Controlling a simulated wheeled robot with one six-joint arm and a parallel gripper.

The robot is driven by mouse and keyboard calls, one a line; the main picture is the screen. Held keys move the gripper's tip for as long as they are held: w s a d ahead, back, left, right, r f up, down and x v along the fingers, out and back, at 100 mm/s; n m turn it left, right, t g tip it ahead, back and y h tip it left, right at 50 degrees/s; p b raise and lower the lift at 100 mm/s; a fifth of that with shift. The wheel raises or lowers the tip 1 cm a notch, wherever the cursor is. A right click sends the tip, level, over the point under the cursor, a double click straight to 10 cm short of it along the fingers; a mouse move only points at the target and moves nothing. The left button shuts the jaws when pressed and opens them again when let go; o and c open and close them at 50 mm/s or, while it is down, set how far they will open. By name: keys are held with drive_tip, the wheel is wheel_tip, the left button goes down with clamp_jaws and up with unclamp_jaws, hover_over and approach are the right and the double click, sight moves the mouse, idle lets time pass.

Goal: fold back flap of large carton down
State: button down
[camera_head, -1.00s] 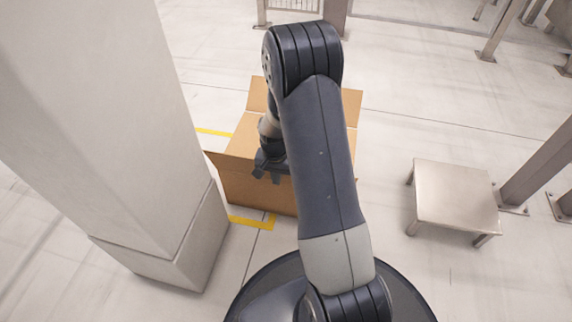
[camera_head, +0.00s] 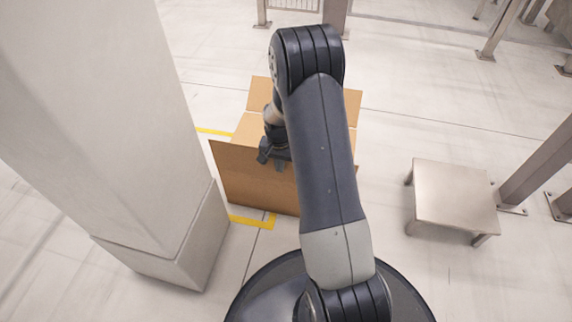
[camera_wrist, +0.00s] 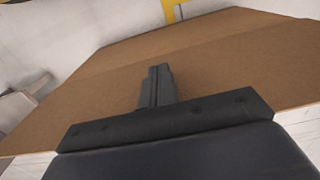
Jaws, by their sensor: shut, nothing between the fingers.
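The large carton (camera_head: 262,190) is an open brown box on the floor, partly hidden behind my arm. Its flap nearest me (camera_head: 235,160) stands roughly upright, in line with the near wall. The far flap (camera_head: 261,93) is raised, and a side flap (camera_head: 351,105) shows at the right. My gripper (camera_head: 273,160) is shut and empty, at the top edge of the near flap; I cannot tell whether it touches. In the wrist view my shut fingers (camera_wrist: 157,85) are in front of broad brown cardboard (camera_wrist: 215,65).
A thick pale pillar (camera_head: 110,130) stands close to the carton's left. A low metal stool (camera_head: 455,195) is at the right, with metal posts (camera_head: 540,165) beyond it. Yellow floor tape (camera_head: 252,221) marks the carton's corner. Floor between carton and stool is clear.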

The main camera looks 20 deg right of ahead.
drive_tip(key=shift+w, duration=0.1)
drive_tip(key=shift+w+d+f, duration=0.2)
drive_tip(key=shift+w+d, duration=0.65)
drive_tip(key=shift+w, duration=0.25)
drive_tip(key=shift+w+d+f, duration=0.2)
drive_tip(key=shift+w+d, duration=0.6)
drive_tip(key=shift+w, duration=0.25)
drive_tip(key=w+d+f+b, duration=0.2)
drive_tip(key=w+d, duration=0.1)
drive_tip(key=w, duration=0.1)
drive_tip(key=shift+w+f, duration=0.2)
drive_tip(key=shift+w, duration=0.05)
drive_tip(key=shift+d, duration=0.1)
idle(0.4)
drive_tip(key=shift+f, duration=0.1)
drive_tip(key=shift+d+f+b, duration=0.1)
drive_tip(key=shift+f+b, duration=0.2)
drive_tip(key=shift+f, duration=2)
drive_tip(key=shift+f, duration=0.15)
